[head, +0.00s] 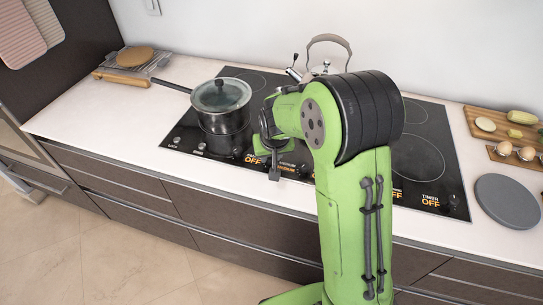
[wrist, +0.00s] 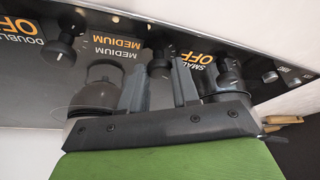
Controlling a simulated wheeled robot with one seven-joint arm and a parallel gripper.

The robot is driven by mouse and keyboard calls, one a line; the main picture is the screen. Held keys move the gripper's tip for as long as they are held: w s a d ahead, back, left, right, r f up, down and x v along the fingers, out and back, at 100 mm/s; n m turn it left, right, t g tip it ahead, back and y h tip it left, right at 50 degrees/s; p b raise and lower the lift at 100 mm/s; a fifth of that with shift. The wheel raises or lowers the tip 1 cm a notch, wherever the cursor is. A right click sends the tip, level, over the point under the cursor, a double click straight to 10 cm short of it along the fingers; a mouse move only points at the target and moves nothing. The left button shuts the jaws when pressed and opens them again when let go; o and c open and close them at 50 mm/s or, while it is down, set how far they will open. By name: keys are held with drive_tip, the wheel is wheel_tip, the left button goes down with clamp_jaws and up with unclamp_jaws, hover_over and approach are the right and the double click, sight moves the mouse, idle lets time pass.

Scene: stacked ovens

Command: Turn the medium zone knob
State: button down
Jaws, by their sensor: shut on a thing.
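The medium zone knob (wrist: 160,65) is a dark round knob on the black cooktop, between my fingers in the wrist view. My gripper (wrist: 161,68) is shut on it, with one finger on each side. The orange readout beside it (wrist: 116,42) says MEDIUM, above the white zone label MEDIUM. In the head view my gripper (head: 275,174) is at the cooktop's front edge, and my arm hides the knob there.
The double knob (wrist: 68,35) and small knob (wrist: 230,72) flank it, their readouts saying OFF. A lidded pot (head: 222,115) stands on the cooktop (head: 433,165) left of my arm, a kettle (head: 328,58) behind. A grey round board (head: 508,200) lies right.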

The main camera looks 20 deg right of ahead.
drive_tip(key=m, duration=0.1)
drive_tip(key=m+h, duration=0.1)
drive_tip(key=m, duration=0.1)
drive_tip(key=shift+a+m, duration=0.2)
drive_tip(key=shift+m, duration=0.1)
drive_tip(key=shift+w+a+m+g+h, duration=0.1)
drive_tip(key=shift+m+g+h, duration=0.55)
drive_tip(key=shift+m, duration=1.05)
drive_tip(key=c, duration=0.8)
unclamp_jaws()
drive_tip(key=p+v, duration=0.3)
drive_tip(key=v, duration=1.2)
drive_tip(key=shift+a+r, duration=0.25)
drive_tip(key=shift+r, duration=0.05)
